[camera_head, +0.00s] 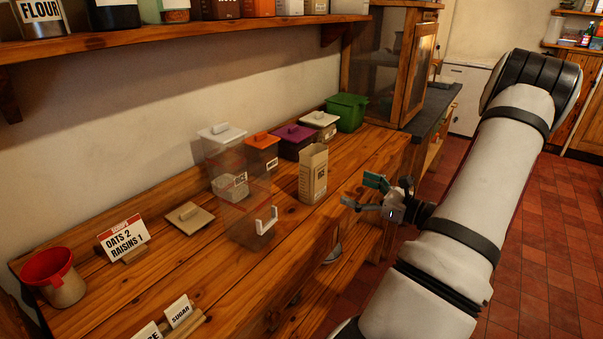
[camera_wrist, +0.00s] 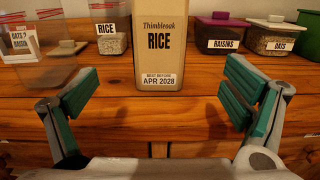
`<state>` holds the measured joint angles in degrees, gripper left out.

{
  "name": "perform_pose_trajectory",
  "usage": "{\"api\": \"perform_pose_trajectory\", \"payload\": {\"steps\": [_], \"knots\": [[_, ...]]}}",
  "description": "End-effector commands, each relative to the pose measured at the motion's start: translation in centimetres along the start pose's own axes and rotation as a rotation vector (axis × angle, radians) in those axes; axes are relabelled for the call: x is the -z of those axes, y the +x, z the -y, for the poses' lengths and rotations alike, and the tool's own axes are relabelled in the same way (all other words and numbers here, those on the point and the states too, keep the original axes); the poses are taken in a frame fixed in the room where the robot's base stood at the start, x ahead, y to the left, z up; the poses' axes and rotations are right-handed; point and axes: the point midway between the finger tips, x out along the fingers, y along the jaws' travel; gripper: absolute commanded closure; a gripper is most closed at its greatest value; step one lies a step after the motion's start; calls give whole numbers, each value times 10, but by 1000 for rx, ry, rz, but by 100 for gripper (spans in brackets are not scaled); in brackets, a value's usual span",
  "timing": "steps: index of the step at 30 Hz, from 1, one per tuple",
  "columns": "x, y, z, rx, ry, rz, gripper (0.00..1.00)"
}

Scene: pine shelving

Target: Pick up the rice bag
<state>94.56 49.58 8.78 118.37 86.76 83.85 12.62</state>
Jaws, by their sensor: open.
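The rice bag (camera_head: 313,174) is a tan, upright carton-like bag standing on the wooden counter (camera_head: 206,257). In the wrist view the rice bag (camera_wrist: 160,45) faces me, with "Thimblrook RICE" and a "best before APR 2028" label; its top is out of frame. My gripper (camera_head: 376,194) is to the right of the bag in the head view, at the counter's front edge. In the wrist view my gripper (camera_wrist: 160,105) has its two green-padded fingers wide apart, with the bag beyond and between them. Nothing is between the fingertips, and they do not touch the bag.
A clear bin labelled RICE (camera_wrist: 111,40) stands left of the bag; raisins (camera_wrist: 222,35) and oats (camera_wrist: 278,37) bins stand right. A tall clear container (camera_head: 247,212), an orange-lidded bin (camera_head: 262,154) and a green bin (camera_head: 346,112) stand nearby. A shelf (camera_head: 180,33) runs above.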

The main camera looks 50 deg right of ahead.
Motion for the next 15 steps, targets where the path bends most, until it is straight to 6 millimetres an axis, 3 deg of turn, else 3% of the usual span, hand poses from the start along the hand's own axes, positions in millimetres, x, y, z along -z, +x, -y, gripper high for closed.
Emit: {"api": "perform_pose_trajectory", "payload": {"steps": [4,15], "knots": [[0,13,1,2,1,1,6],[0,76,0,1,0,2,6]]}}
